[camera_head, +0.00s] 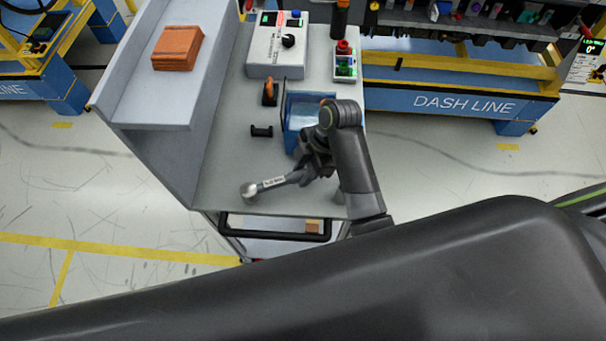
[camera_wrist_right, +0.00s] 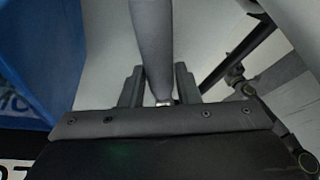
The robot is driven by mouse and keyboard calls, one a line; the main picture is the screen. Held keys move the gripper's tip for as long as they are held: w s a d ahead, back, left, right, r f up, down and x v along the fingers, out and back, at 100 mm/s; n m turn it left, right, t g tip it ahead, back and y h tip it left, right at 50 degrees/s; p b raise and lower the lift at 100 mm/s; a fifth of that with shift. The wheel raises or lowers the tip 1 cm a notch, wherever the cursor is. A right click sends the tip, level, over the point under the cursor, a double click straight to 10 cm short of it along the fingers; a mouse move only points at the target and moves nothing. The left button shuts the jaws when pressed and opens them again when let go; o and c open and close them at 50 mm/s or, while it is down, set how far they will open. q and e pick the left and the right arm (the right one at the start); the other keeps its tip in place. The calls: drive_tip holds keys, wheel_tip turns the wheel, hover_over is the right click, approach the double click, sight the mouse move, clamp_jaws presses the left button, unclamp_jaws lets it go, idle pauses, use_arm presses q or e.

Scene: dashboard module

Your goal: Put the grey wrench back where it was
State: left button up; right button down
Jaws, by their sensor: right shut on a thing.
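The grey wrench (camera_head: 272,184) has a round silver head and a dark handle with a white label. It is low over the front part of the grey cart top (camera_head: 225,165), its head toward the left; I cannot tell whether it touches the surface. My right gripper (camera_head: 305,174) is shut on the handle's right end. In the right wrist view, the grey handle (camera_wrist_right: 152,45) runs up between the two fingers of the gripper (camera_wrist_right: 158,85). My left gripper is not in view.
A blue bin (camera_head: 296,110) stands right behind my right gripper. A small black holder (camera_head: 262,130) and an orange-handled item (camera_head: 269,92) are left of it. A control box (camera_head: 277,50) and a button box (camera_head: 345,66) stand at the back.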

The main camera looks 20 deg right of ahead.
drive_tip(key=shift+f, duration=0.75)
drive_tip(key=c, duration=1.1)
unclamp_jaws()
drive_tip(key=shift+d, duration=0.1)
drive_tip(key=v, duration=0.5)
drive_tip(key=shift+r+p, duration=0.2)
drive_tip(key=shift+p, duration=0.15)
drive_tip(key=p+v, duration=0.4)
drive_tip(key=v, duration=0.1)
drive_tip(key=shift+d+r+p, duration=0.35)
drive_tip(key=shift+r+p, duration=0.25)
drive_tip(key=shift+r, duration=0.05)
